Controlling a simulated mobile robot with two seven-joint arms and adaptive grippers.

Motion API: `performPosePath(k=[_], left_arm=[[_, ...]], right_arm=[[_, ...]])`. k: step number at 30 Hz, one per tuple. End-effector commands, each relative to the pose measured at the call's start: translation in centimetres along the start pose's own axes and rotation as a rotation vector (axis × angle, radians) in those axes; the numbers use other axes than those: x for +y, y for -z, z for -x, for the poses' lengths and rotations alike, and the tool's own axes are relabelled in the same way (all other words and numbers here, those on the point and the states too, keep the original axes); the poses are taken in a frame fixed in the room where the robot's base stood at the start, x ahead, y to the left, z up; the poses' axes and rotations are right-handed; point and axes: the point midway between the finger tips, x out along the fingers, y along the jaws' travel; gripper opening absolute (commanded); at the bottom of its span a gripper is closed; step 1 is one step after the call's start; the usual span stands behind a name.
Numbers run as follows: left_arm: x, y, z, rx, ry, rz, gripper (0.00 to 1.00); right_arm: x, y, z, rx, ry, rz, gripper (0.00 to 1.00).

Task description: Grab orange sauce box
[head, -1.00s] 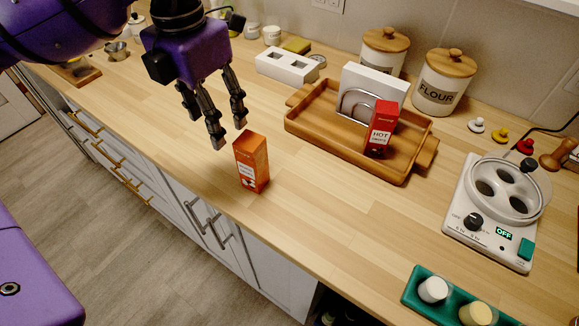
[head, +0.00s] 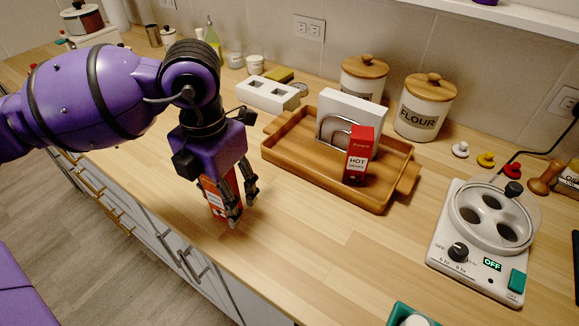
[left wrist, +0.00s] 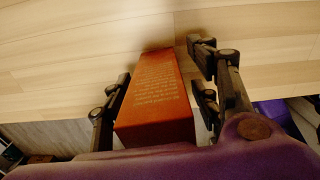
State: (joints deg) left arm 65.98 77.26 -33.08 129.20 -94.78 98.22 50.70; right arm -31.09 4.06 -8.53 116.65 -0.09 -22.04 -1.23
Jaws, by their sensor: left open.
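The orange sauce box (head: 216,200) stands on the wooden counter near its front edge, partly hidden behind my left gripper. My left gripper (head: 240,213) points down over it, with its fingers around the box. In the left wrist view the orange box (left wrist: 156,100) lies between the two open fingers of the gripper (left wrist: 160,95), with a gap visible on the right side. A red box labelled HOT (head: 359,155) stands in the wooden tray. My right gripper is not in view.
The wooden tray (head: 402,182) also holds a white napkin-like block in a wire holder (head: 342,113). Flour canister (head: 425,106) stands behind it. A white warmer (head: 480,240) is at the right. The counter in front of the tray is clear.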

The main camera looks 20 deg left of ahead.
Motion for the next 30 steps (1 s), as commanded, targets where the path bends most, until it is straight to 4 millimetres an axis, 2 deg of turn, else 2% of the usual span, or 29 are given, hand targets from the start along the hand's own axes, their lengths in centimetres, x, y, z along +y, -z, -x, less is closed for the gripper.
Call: performPosePath(k=[4,12,24,30], left_arm=[[0.0,0.1,-1.7,0.002,0.001,0.000,0.55],[0.0,0.1,-1.9,0.002,0.000,0.000,0.54],[0.1,0.0,-1.9,0.002,0.000,0.001,0.03],[0.1,0.0,-1.9,0.001,0.000,0.001,0.03]], right_arm=[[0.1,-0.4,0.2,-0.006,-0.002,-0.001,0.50],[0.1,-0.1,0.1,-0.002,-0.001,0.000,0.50],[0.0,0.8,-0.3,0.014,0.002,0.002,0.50],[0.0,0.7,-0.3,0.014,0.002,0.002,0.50]])
